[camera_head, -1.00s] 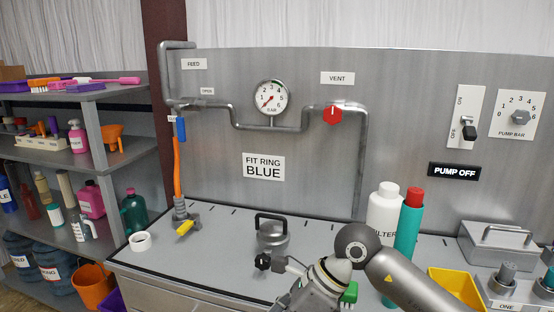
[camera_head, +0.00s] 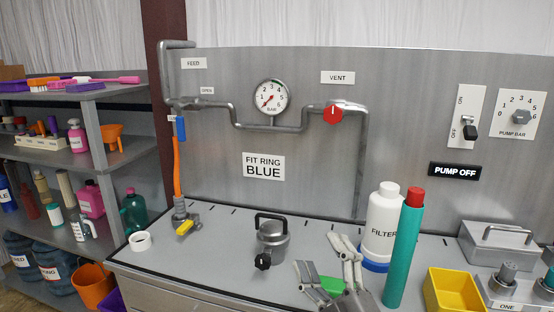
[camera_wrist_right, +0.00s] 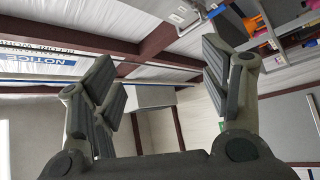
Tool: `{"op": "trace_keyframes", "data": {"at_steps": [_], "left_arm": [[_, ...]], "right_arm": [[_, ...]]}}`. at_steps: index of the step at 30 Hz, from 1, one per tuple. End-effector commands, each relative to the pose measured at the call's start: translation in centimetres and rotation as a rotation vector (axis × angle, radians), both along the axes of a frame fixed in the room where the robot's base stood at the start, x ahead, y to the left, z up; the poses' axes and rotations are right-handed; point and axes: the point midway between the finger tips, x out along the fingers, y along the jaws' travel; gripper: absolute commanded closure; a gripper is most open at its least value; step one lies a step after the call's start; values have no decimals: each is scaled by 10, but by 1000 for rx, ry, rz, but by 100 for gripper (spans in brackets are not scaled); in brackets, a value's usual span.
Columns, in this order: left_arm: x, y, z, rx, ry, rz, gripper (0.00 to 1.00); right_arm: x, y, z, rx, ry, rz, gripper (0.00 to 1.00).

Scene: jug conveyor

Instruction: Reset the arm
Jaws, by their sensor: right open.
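My right gripper (camera_head: 325,258) is at the bottom middle of the head view, its fingers pointing up and spread apart. Nothing is between them in the right wrist view, where the open fingers (camera_wrist_right: 160,95) frame the ceiling and wall. In the head view the gripper is in front of the bench, right of a grey lidded pot (camera_head: 272,240) and left of the white FILTER bottle (camera_head: 383,222). A green item (camera_head: 332,287) shows partly behind the fingers; what it is cannot be told. My left gripper is not in view.
A teal cylinder with a red cap (camera_head: 404,252) and a yellow bin (camera_head: 452,291) stand to the right. The stocked shelf (camera_head: 85,170) is further left.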

Motion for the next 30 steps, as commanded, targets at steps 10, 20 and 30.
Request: {"op": "trace_keyframes", "data": {"at_steps": [10,20,30], "left_arm": [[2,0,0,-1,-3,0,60],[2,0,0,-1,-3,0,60],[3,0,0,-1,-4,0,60]], "right_arm": [[-54,-102,-192,382,827,-342,30],[-197,-123,-308,546,1469,-553,30],[-255,-120,-374,568,1733,-629,30]]}}
